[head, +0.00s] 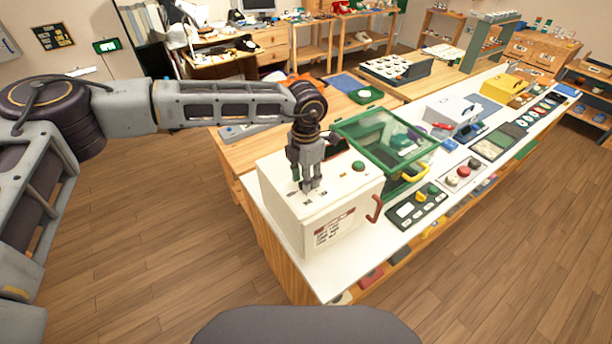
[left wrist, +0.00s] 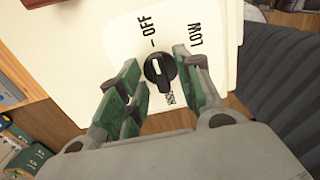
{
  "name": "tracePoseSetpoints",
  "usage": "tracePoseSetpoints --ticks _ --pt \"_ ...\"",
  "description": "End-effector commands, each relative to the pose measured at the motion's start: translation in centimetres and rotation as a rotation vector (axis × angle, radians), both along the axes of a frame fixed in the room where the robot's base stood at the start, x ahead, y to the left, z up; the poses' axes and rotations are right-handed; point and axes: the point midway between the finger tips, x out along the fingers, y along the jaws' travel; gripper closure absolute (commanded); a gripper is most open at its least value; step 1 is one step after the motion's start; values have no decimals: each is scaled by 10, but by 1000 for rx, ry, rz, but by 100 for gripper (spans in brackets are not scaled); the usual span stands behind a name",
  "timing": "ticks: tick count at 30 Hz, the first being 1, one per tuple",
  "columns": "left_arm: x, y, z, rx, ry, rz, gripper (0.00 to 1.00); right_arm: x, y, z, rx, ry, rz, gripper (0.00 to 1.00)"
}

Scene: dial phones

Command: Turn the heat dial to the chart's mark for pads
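The heat dial (left wrist: 160,72) is a black knob on a white top face in the left wrist view. Its white line appears to lie toward the dash by OFF. LOW is printed to the right, and another word below the knob is partly hidden. My left gripper (head: 309,186) points down over the white box (head: 287,207) in the head view. In the left wrist view its green-padded fingers (left wrist: 158,76) are open on either side of the knob, with gaps visible. A chart (head: 329,229) with a red header is on the box's front; its text is too small to read.
A green button (head: 359,166) and a red handle (head: 375,209) are on the box. A green-framed clear case (head: 384,143) stands close behind it. A panel with buttons (head: 417,208) lies to the right. The wooden floor (head: 155,240) at left is clear.

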Motion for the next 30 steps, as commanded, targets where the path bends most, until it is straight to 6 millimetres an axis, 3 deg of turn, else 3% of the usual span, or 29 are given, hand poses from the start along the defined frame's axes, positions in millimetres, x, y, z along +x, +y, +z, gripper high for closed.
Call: tracePoseSetpoints --ticks 4,12,30 --pt "0 0 0 0 0 0 68 0 0 0 0 0 0 100" --pt "0 0 0 0 0 0 100 0 0 0 0 0 0 100" --pt "1 0 -1 -1 -2 -72 100 0 0 -12 0 0 0 100"
